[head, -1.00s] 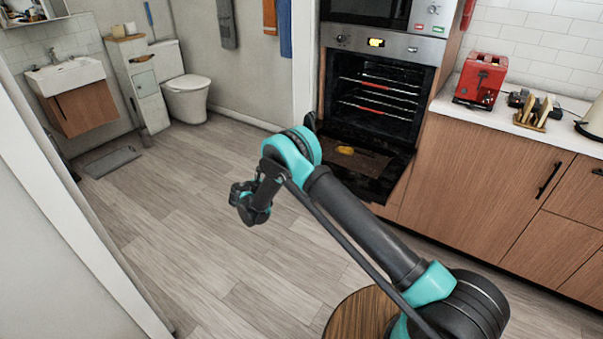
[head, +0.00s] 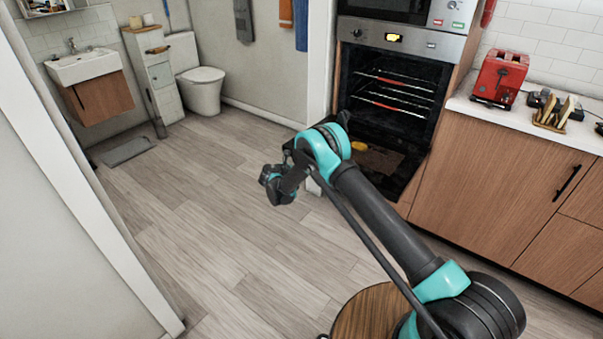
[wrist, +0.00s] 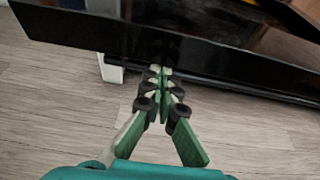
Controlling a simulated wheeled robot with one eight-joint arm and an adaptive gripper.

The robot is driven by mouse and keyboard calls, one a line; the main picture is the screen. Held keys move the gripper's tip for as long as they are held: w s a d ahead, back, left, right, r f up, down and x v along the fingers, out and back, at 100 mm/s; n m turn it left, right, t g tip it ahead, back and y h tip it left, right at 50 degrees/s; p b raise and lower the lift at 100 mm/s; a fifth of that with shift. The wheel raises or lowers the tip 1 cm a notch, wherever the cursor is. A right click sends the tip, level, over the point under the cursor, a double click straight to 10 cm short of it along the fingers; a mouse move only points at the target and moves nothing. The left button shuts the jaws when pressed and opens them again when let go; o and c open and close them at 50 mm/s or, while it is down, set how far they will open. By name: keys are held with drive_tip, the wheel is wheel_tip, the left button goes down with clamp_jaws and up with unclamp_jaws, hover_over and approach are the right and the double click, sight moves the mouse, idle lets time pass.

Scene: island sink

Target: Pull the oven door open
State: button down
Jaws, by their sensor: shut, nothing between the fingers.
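The oven (head: 395,100) is built into the wooden cabinetry, with its dark cavity and wire racks exposed. Its black door (head: 408,172) is folded down and lies low, partly hidden behind my arm. My gripper (head: 275,186) is to the left of the door in the head view, above the floor, and small there. In the wrist view my gripper (wrist: 160,72) has its green fingers closed together and empty. Its tips overlap the near edge of the black door (wrist: 90,32); I cannot tell whether they touch it. The door's handle is not clearly visible.
A yellow item (head: 358,146) shows at the open oven. Wooden cabinets (head: 490,180) stand right of it, with a red toaster (head: 498,78) on the counter. A white wall edge (head: 320,60) is left of the oven. The wooden floor (head: 210,230) is clear.

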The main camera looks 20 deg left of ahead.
drive_tip(key=shift+r, duration=0.6)
wheel_tip(320, 180, up, 8)
drive_tip(key=w+g, duration=0.1)
drive_tip(key=shift+d+f+g+y, duration=0.2)
drive_tip(key=shift+f+g+y, duration=0.05)
drive_tip(key=shift+g+y, duration=0.05)
drive_tip(key=shift+f, duration=0.15)
